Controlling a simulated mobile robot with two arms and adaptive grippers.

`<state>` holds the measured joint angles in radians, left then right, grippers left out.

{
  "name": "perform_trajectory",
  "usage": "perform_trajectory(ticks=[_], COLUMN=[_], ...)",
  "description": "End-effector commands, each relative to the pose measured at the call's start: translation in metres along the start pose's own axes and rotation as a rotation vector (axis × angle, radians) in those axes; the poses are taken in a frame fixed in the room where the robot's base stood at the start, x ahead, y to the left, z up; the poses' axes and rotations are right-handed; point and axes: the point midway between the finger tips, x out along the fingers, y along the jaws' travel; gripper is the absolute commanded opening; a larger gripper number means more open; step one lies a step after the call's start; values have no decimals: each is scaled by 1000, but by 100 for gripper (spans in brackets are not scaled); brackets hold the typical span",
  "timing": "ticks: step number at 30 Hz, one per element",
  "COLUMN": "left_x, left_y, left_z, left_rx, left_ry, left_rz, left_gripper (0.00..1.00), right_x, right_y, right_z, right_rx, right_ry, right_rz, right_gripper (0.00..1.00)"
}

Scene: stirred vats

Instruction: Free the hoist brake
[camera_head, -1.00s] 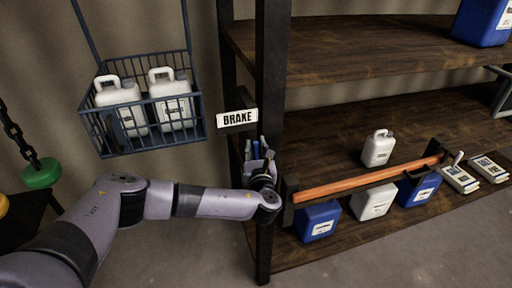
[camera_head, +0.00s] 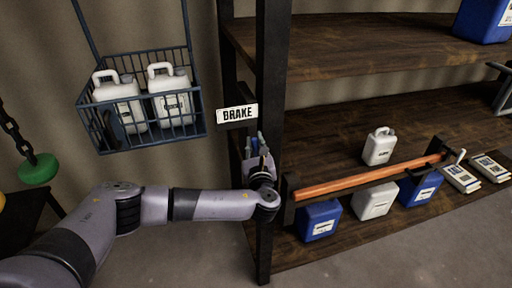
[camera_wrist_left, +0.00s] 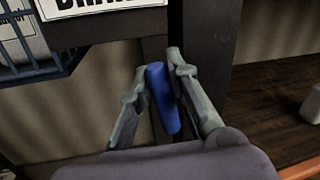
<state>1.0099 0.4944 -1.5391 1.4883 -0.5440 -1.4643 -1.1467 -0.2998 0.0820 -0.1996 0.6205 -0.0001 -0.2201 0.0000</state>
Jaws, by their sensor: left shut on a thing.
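A white sign reading BRAKE (camera_head: 237,114) hangs on the dark post of the shelf; its lower edge also shows in the left wrist view (camera_wrist_left: 100,8). Just below it is a blue brake handle (camera_wrist_left: 163,98), standing nearly upright with a slight tilt. My left gripper (camera_head: 260,145) reaches the post from the left. In the left wrist view its two grey fingers (camera_wrist_left: 158,92) stand on either side of the blue handle and are shut on it. The base of the handle is hidden behind the gripper. My right gripper is not in view.
A blue wire basket (camera_head: 150,135) with two white jugs hangs at the upper left. A green disc (camera_head: 40,169) hangs on a chain (camera_head: 14,132) at far left. The dark post (camera_head: 271,60) stands beside my gripper.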

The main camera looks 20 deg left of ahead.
Motion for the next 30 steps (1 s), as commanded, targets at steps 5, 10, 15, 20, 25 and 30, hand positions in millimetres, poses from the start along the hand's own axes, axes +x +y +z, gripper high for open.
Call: perform_trajectory(ticks=[5,10,15,20,25,30], left_x=[-2,-2,-3,-4,-4,-5], left_y=[6,9,13,16,18,20], left_z=[-10,-12,-14,-16,-19,-22], left_rx=[-151,-311,-470,-620,-779,-937], left_ry=[-27,-59,-90,-120,-151,-183], left_rz=[3,2,3,3,2,4], left_gripper=[0,0,0,0,0,0], right_x=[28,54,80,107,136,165], right_y=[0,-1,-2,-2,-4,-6], right_z=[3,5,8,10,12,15], right_rx=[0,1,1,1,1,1], right_ry=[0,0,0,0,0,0], right_rz=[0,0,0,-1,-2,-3], right_gripper=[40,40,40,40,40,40])
